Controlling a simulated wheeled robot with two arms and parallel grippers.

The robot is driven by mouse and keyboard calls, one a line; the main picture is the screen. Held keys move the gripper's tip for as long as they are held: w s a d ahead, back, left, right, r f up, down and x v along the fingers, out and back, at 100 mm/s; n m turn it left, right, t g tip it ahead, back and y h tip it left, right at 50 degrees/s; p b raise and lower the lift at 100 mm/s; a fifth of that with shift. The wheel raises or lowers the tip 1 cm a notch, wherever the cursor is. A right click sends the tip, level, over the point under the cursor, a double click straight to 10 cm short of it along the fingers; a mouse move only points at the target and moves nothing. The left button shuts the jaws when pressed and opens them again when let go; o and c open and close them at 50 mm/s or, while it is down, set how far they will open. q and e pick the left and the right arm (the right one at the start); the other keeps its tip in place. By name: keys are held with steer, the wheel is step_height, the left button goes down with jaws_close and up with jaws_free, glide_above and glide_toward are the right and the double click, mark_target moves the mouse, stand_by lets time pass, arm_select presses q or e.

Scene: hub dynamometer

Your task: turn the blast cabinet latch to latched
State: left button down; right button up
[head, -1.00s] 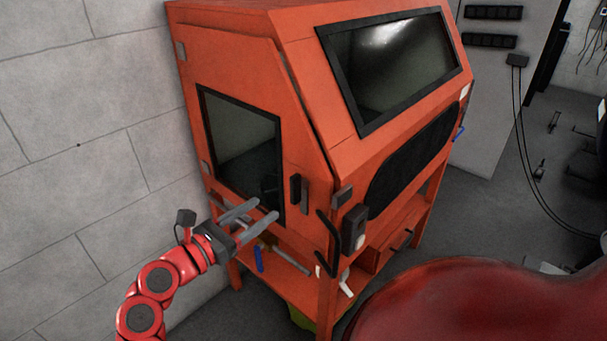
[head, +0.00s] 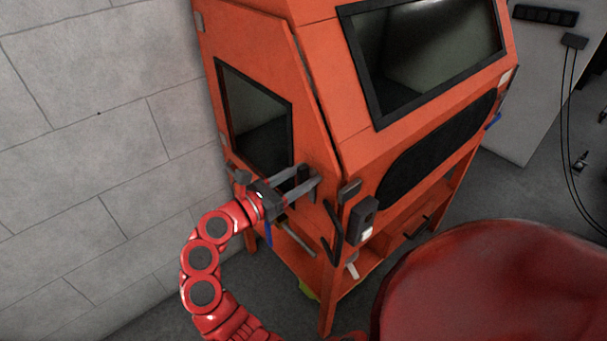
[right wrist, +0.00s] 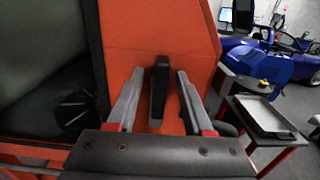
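The blast cabinet (head: 335,125) is orange, with a dark side window in its side door. The latch (right wrist: 159,92) is a dark upright bar on the orange door panel, right of the window. In the head view it is partly hidden by the fingers. My right gripper (head: 308,178) is at the door, its fingers pointing at the panel. In the right wrist view the right gripper (right wrist: 159,73) is open, one finger on each side of the latch, with small gaps showing. Whether the fingertips touch the panel I cannot tell. My left gripper is not in view.
A black hooked handle (head: 333,235) and a dark switch box (head: 361,220) stick out from the cabinet's corner, right of the gripper. A grey block wall (head: 95,130) stands at left. The right wrist view shows a tray (right wrist: 262,116) and a blue car (right wrist: 272,62) beyond.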

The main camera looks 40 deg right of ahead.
jaws_close()
